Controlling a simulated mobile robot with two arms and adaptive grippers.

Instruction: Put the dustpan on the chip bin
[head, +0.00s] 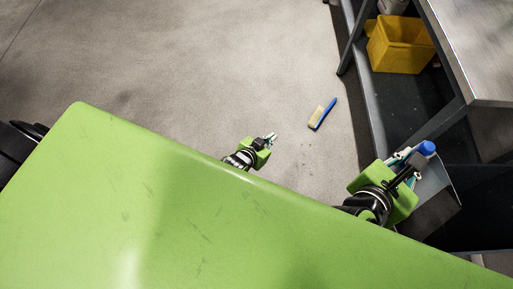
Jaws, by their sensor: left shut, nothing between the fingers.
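A dustpan with a grey pan (438,203) and a blue handle end (427,148) shows at the right. My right gripper (405,163) is at its dark handle, which lies between the fingers. The green housing hides part of the hold. My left gripper (270,138) is shut and empty, above bare floor and well left of the dustpan. A yellow bin (400,45) stands on the low shelf under the bench at the upper right. I cannot tell whether this is the chip bin.
A brush (323,113) with a blue handle and pale bristles lies on the floor between the grippers and the bench. The metal bench (478,45) with dark legs and a low shelf bounds the right side. The grey concrete floor (200,60) is clear at the upper left.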

